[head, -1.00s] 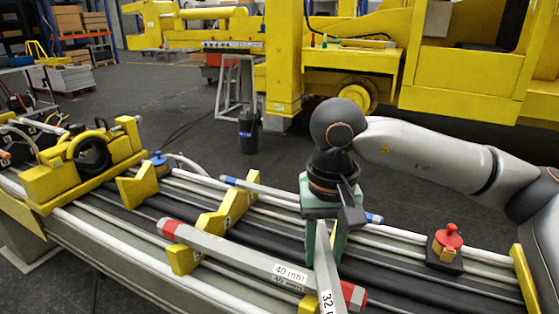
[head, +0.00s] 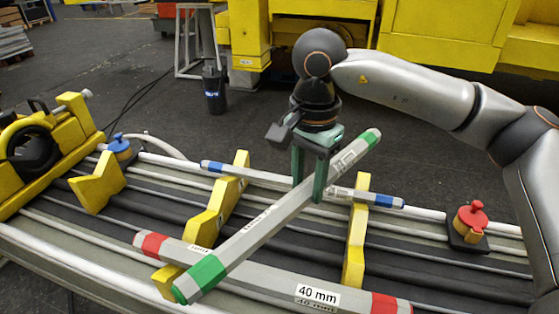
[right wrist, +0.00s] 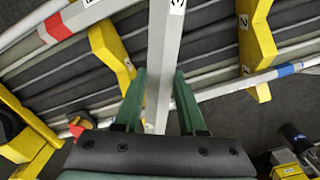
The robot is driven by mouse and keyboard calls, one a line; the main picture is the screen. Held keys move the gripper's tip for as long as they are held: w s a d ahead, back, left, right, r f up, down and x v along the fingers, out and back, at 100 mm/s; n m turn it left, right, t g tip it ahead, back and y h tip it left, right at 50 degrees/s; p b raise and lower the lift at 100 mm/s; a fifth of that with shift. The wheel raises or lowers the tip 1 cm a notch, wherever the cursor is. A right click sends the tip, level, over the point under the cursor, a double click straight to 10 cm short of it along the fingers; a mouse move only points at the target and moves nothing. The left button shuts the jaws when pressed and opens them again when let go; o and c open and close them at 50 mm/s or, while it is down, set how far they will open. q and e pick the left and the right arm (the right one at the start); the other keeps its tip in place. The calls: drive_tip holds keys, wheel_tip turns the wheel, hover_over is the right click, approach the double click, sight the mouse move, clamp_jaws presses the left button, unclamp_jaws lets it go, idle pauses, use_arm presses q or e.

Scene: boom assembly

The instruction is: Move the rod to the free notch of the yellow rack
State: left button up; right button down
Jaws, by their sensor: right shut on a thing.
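My right gripper (head: 308,186) is shut on a grey rod with green ends (head: 258,226) and holds it above the yellow rack. The rod slants from lower left to upper right, across the rack's rods; in the right wrist view the grey rod (right wrist: 163,60) runs between the green fingers. The yellow rack shows as two notched supports, a left one (head: 218,208) and a right one (head: 355,240). A red-ended rod marked 40 mm (head: 262,283) lies across the front of the rack, and a blue-ended rod (head: 270,178) across the back. The rack's middle stretch between them looks empty. My left gripper is out of view.
A yellow V-block (head: 97,186) and a blue-knobbed part (head: 119,147) stand left of the rack. A red-knobbed part (head: 470,220) stands to the right. A yellow clamp (head: 50,150) is at far left. A dark bin (head: 214,90) stands on the floor behind.

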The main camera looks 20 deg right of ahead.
drive_tip(key=w+a+m, duration=0.1)
drive_tip(key=m, duration=0.3)
drive_tip(key=w+a+m, duration=0.1)
drive_tip(key=m, duration=0.3)
drive_tip(key=w+a+r+m+p, duration=0.1)
drive_tip(key=w+m, duration=0.1)
drive_tip(key=m, duration=0.2)
drive_tip(key=shift+w+a+m, duration=0.1)
drive_tip(key=shift+a+m, duration=0.25)
drive_tip(key=shift+m, duration=0.05)
wheel_tip(320, 180, down, 9)
drive_tip(key=b, duration=0.5)
drive_tip(key=shift+r+b, duration=0.15)
drive_tip(key=shift+b, duration=0.2)
drive_tip(key=shift+f, duration=0.2)
idle(0.4)
